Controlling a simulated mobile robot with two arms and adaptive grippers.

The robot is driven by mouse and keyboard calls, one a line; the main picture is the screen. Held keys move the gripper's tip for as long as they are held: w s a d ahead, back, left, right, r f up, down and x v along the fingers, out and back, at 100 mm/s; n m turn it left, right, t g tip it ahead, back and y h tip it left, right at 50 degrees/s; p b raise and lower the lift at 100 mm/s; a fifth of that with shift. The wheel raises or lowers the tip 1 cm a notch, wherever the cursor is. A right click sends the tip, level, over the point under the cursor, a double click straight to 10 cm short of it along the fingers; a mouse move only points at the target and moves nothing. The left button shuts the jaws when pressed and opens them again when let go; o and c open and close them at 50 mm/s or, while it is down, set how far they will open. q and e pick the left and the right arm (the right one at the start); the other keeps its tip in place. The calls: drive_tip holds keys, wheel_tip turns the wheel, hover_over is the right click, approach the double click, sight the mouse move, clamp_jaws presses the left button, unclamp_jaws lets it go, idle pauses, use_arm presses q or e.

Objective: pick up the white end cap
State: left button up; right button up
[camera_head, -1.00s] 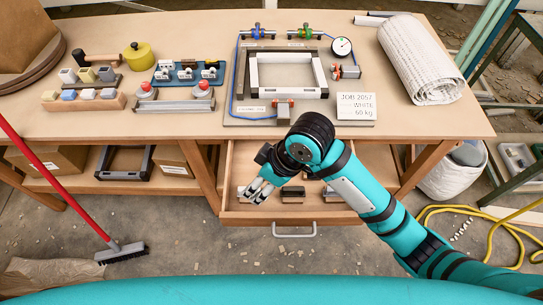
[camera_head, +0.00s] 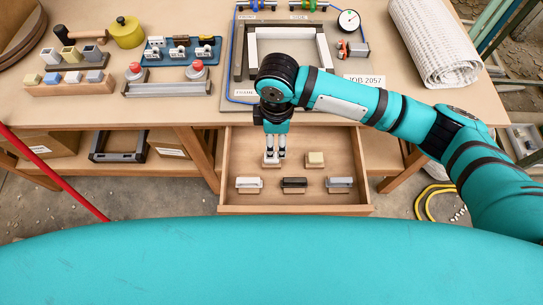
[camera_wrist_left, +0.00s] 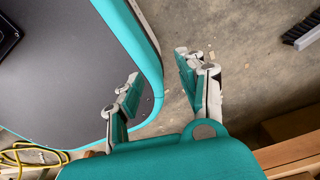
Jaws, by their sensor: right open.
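My right gripper (camera_head: 275,156) is open and points down into the open drawer (camera_head: 229,150). Its fingertips are at a small white block (camera_head: 270,163), which looks like the white end cap, on a wooden holder at the drawer's back left. The fingers partly cover it, and I cannot tell whether they touch it. A cream block (camera_head: 315,158) sits to its right. A white piece (camera_head: 249,182), a black piece (camera_head: 293,182) and a grey piece (camera_head: 339,182) stand in the front row. My left gripper (camera_wrist_left: 165,85) is open and empty over the floor in the left wrist view.
The bench (camera_head: 165,110) overhangs the drawer and carries a dark fixture frame (camera_head: 238,66), a rack of small blocks (camera_head: 68,88) and a white roll (camera_head: 434,45). A red broom handle (camera_head: 60,175) leans at left. A yellow hose (camera_head: 423,200) lies at right.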

wheel_tip(320, 180, down, 3)
drive_tip(key=shift+r, duration=0.15)
drive_tip(key=shift+f, duration=0.45)
drive_tip(key=f, duration=0.4)
drive_tip(key=shift+a+f, duration=0.2)
drive_tip(key=shift+a, duration=0.1)
drive_tip(key=shift+f, duration=0.3)
use_arm(q)
drive_tip(key=shift+w+d, duration=0.1)
drive_tip(key=shift+w, duration=0.55)
use_arm(e)
drive_tip(key=shift+c, duration=0.4)
drive_tip(key=c, duration=0.8)
